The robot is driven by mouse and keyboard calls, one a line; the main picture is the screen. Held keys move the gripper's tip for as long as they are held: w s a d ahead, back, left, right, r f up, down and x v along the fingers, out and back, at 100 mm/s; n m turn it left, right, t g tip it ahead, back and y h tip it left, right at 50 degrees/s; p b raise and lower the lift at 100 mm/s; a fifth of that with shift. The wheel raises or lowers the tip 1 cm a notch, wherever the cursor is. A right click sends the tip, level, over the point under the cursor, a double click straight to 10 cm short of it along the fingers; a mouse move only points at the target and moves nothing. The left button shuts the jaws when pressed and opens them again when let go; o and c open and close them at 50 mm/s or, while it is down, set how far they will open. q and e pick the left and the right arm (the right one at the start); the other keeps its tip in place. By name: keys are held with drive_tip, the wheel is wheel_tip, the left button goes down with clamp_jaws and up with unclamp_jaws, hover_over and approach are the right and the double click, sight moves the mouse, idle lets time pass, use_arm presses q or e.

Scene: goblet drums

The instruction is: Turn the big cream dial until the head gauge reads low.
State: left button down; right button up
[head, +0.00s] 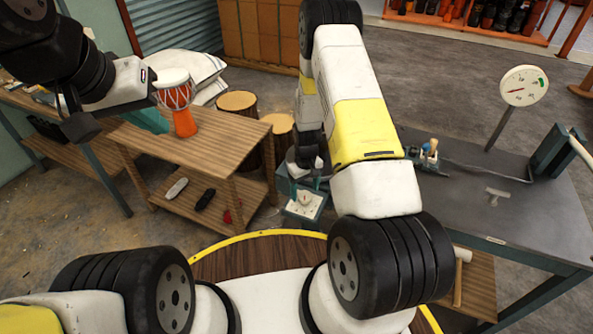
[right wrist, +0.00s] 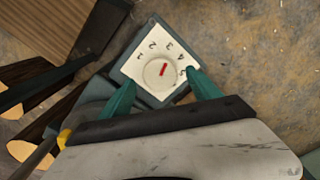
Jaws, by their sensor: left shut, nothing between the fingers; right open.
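The big cream dial (right wrist: 153,77) is a round knob with a red mark on a numbered cream plate (right wrist: 128,68). The red mark runs roughly up and down in the right wrist view. The plate also shows in the head view (head: 296,209). My right gripper (right wrist: 164,94) is open, its teal fingers on either side near the knob's lower edge; I cannot tell whether they touch it. The head gauge (head: 523,80) is a round white face on a stand, with a red needle towards its left and a green patch on its right. My left gripper (head: 160,122) is shut and empty beside the drum.
An orange goblet drum (head: 184,122) stands on the wooden table (head: 215,138) at the left. A grey workbench (head: 470,215) at the right carries a small tool (head: 429,153). Wooden stumps (head: 238,101) stand behind the wooden table.

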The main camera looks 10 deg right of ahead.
drive_tip(key=shift+f, duration=1)
drive_tip(key=c, duration=1.4)
drive_tip(key=shift+o, duration=0.2)
drive_tip(key=m, duration=0.3)
drive_tip(key=shift+m, duration=2.4)
